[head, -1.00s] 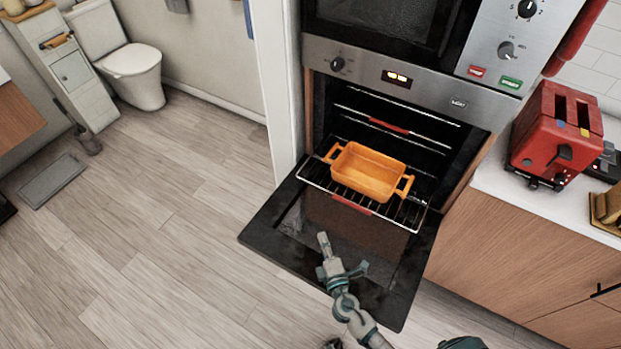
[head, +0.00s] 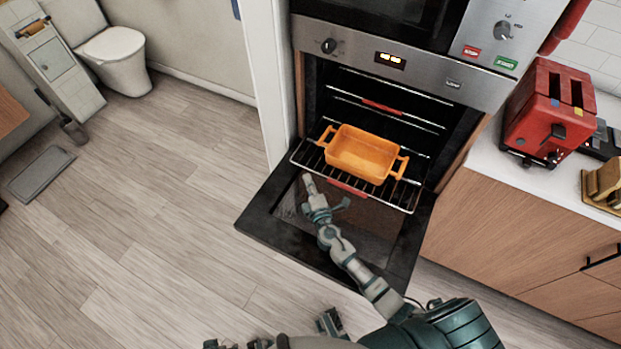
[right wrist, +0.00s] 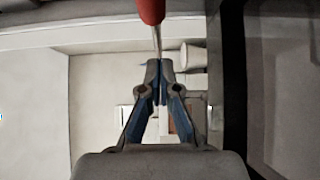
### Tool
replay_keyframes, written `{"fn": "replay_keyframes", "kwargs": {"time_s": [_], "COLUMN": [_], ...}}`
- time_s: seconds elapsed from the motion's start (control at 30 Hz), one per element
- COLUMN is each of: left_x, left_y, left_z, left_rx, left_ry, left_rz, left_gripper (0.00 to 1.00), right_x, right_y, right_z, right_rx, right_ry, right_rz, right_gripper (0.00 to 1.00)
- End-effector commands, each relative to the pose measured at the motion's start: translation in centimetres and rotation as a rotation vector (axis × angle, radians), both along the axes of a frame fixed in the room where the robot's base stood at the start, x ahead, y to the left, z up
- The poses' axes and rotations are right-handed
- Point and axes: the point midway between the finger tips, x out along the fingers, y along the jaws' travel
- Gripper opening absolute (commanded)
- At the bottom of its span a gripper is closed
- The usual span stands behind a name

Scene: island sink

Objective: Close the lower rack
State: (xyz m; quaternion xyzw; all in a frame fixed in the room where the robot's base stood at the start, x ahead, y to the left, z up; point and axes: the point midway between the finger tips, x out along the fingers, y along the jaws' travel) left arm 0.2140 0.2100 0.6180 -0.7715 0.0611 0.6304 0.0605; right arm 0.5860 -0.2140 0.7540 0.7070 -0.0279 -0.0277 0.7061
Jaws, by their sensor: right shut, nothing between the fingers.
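The lower rack (head: 408,197) is a wire shelf pulled part way out of the oven, over the lowered door. Its front edge carries a red strip (head: 347,188). An orange baking dish (head: 362,154) with two handles sits on it. My right gripper (head: 308,182) is shut and empty, near the rack's front left corner and left of the red strip. In the right wrist view its closed fingertips (right wrist: 160,64) point at a red-ended bar (right wrist: 152,10); I cannot tell whether they touch.
The open oven door (head: 262,205) lies under the rack and my right arm. An upper rack (head: 382,107) with a red strip is inside the oven. A red toaster (head: 545,115) stands on the counter at right.

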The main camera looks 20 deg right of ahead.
Motion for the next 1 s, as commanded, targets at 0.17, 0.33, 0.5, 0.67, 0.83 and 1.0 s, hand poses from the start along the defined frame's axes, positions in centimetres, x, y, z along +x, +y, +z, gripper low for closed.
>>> {"fn": "replay_keyframes", "kwargs": {"time_s": [0.17,0.33,0.5,0.67,0.83,1.0], "left_x": [0.1,0.1,0.1,0.0,-0.2,-0.9], "left_y": [0.0,0.0,0.0,0.0,0.0,0.2], "left_z": [0.0,0.0,0.0,-0.2,1.6,4.0], "left_rx": [-0.001,-0.001,-0.001,0.000,-0.001,-0.002], "left_ry": [-0.003,-0.004,-0.004,0.003,-0.009,-0.015], "left_rz": [0.000,0.000,0.000,0.001,-0.001,0.001], "left_gripper": [0.74,0.74,0.74,0.74,0.74,0.74], "right_x": [0.7,0.8,0.7,1.1,2.4,4.8], "right_y": [-0.9,-1.0,-1.0,-1.4,-2.9,-5.8], "right_z": [0.0,0.0,-0.1,-0.1,-0.2,-0.3], "right_rx": [-0.001,-0.001,-0.001,-0.002,-0.003,-0.003], "right_ry": [0.000,0.000,0.001,0.000,0.000,0.000], "right_rz": [0.000,0.000,0.000,-0.001,-0.002,-0.003], "right_gripper": [0.00,0.00,0.00,0.00,0.00,0.00]}}
